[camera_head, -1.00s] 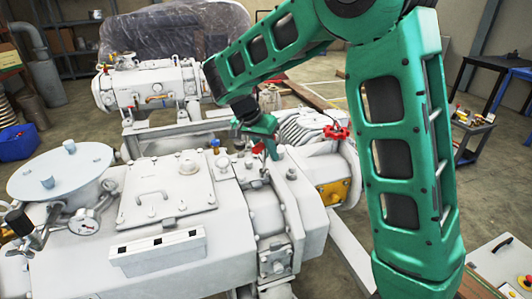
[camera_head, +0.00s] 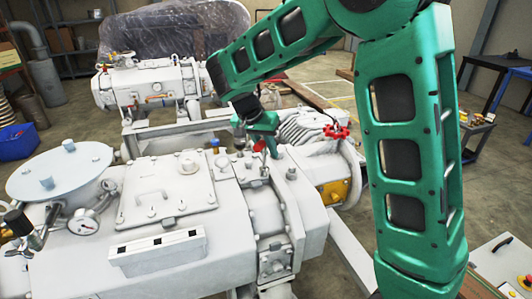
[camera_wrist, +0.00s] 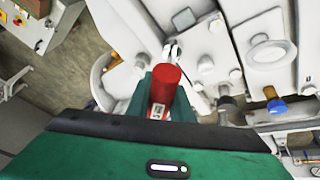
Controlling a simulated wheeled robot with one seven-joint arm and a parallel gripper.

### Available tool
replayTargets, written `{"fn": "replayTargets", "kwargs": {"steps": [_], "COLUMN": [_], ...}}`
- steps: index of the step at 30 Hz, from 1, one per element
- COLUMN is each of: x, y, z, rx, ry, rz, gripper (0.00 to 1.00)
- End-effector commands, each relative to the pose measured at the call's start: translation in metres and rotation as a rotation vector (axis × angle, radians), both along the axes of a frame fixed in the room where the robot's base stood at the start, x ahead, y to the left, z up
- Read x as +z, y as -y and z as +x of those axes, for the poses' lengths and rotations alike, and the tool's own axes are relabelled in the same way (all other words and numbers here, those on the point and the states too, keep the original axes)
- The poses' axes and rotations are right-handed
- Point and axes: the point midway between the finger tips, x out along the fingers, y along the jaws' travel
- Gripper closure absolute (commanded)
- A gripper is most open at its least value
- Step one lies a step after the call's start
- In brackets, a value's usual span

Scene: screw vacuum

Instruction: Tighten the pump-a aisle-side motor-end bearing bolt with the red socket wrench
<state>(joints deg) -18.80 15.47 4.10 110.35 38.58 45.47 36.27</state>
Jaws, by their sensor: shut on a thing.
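My gripper (camera_head: 262,122) is shut on the red socket wrench and holds it over the near white pump (camera_head: 165,245). In the wrist view the red wrench (camera_wrist: 164,88) stands between the fingers, its round red end toward the camera. In the head view a little of its red shows below the gripper; its socket end is hidden. I cannot tell which bolt is the named one, or whether the socket touches one.
A red valve handwheel (camera_head: 336,132) stands close right of my gripper. A second white pump (camera_head: 150,88) stands behind. A cart (camera_head: 474,135) is at the right.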

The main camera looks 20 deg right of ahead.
Motion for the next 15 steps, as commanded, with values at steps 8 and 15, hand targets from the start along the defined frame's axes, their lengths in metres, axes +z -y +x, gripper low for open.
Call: {"fn": "replayTargets", "kwargs": {"steps": [8, 15], "x": [0.017, 0.03], "y": [-0.001, -0.001], "z": [0.001, 0.002], "rx": [0.0, 0.0], "ry": [0.007, 0.01], "rz": [0.003, 0.001], "gripper": [1.0, 1.0]}}
